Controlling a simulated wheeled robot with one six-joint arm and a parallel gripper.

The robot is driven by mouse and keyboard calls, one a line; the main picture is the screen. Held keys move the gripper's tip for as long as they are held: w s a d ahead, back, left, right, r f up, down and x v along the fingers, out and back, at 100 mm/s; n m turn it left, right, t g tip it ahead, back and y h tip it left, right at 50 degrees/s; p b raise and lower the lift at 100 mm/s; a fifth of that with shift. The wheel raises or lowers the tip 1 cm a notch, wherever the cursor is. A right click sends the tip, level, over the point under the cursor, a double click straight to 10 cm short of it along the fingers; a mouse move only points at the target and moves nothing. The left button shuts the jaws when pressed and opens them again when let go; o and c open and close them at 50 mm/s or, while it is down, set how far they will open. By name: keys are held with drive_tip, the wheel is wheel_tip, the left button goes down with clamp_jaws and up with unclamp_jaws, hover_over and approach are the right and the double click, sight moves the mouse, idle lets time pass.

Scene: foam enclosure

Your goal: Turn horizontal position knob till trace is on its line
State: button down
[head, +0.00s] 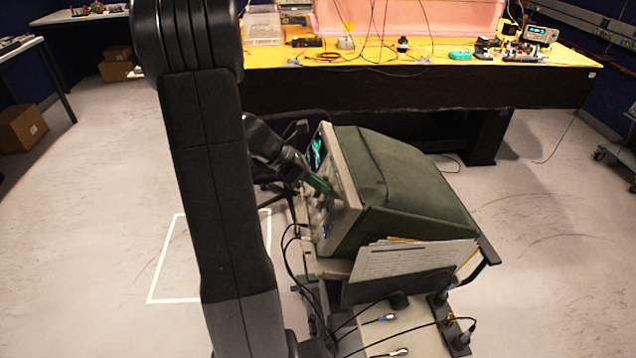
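The oscilloscope (400,185), with a green case, stands on a cart, its front panel (345,190) turned left and seen at a steep angle. Its lit screen (316,152) shows bluish-green glow, but I cannot make out the trace or its line. My gripper (322,186) is at the front panel just below the screen, its tip close to or touching the panel. Knobs (318,215) show dimly below it. I cannot tell which is the horizontal position knob, or whether the fingers are open or shut on one.
The cart carries a printed sheet (415,260) and a handle at its right side. Cables (300,285) hang below the front panel. A chair stands behind my gripper. A long yellow-topped bench (420,75) runs across the back. A white outline (165,260) marks open floor at left.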

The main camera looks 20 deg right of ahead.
drive_tip(key=shift+f+b, duration=0.1)
drive_tip(key=shift+b, duration=0.3)
drive_tip(key=m+b, duration=0.1)
drive_tip(key=b, duration=0.1)
drive_tip(key=m+t+b, duration=0.1)
drive_tip(key=m+b, duration=0.1)
drive_tip(key=b, duration=0.1)
drive_tip(key=shift+s+f+t, duration=0.15)
drive_tip(key=shift+f+t, duration=0.05)
drive_tip(key=shift+t, duration=0.1)
drive_tip(key=m+t+b, duration=0.1)
drive_tip(key=b, duration=0.2)
drive_tip(key=m+h+b, duration=0.1)
drive_tip(key=m+b, duration=0.1)
drive_tip(key=b, duration=0.1)
drive_tip(key=shift+s+a+f+m+t+b, duration=0.1)
drive_tip(key=shift+s+f+m+t+b, duration=0.1)
drive_tip(key=shift+m+t+b, duration=0.15)
drive_tip(key=m+t+b, duration=0.1)
drive_tip(key=m+b, duration=0.2)
drive_tip(key=b, duration=0.4)
drive_tip(key=shift+s+m+h, duration=0.15)
drive_tip(key=shift+m+h, duration=0.1)
drive_tip(key=shift+h, duration=0.15)
drive_tip(key=m+t+h+b, duration=0.1)
drive_tip(key=m+b, duration=0.1)
drive_tip(key=b, duration=0.3)
drive_tip(key=shift+a+r+m, duration=0.1)
drive_tip(key=shift+r+m, duration=0.05)
drive_tip(key=shift+m, duration=0.15)
